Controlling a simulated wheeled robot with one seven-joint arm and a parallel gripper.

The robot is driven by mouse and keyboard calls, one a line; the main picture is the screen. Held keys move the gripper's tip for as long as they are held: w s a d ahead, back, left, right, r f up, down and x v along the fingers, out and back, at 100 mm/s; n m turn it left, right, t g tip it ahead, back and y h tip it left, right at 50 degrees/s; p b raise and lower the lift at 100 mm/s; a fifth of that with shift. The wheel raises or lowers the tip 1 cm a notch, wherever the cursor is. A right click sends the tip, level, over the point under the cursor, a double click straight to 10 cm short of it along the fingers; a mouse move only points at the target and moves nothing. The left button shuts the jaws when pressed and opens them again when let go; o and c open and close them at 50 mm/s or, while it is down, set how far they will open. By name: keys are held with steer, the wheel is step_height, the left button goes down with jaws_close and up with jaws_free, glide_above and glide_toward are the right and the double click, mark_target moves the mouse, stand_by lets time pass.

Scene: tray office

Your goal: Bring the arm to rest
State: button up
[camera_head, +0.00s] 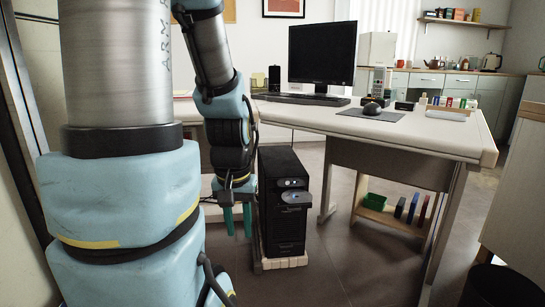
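My arm comes down on the left side of the picture, bent, with its wrist in front of the desk's left part. My gripper (238,234) hangs pointing down, just left of the black computer tower (284,225). Its two teal fingers are apart with a gap between them, and I see nothing held there. The tower stands upright on a light base (285,262) on the floor. A flat tray (297,199) sticks out of its front. Whether the gripper touches the tower cannot be told.
The desk (440,134) holds a monitor (322,53), a keyboard (301,98), a mouse (372,108) and small items. Under it, a low shelf holds a green bin (374,202) and several binders. A dark bin (499,287) stands at the lower right. Floor between is clear.

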step_height(320, 180, up, 38)
steer(key=p, duration=3.6)
steer(key=shift+w+d+f, duration=0.25)
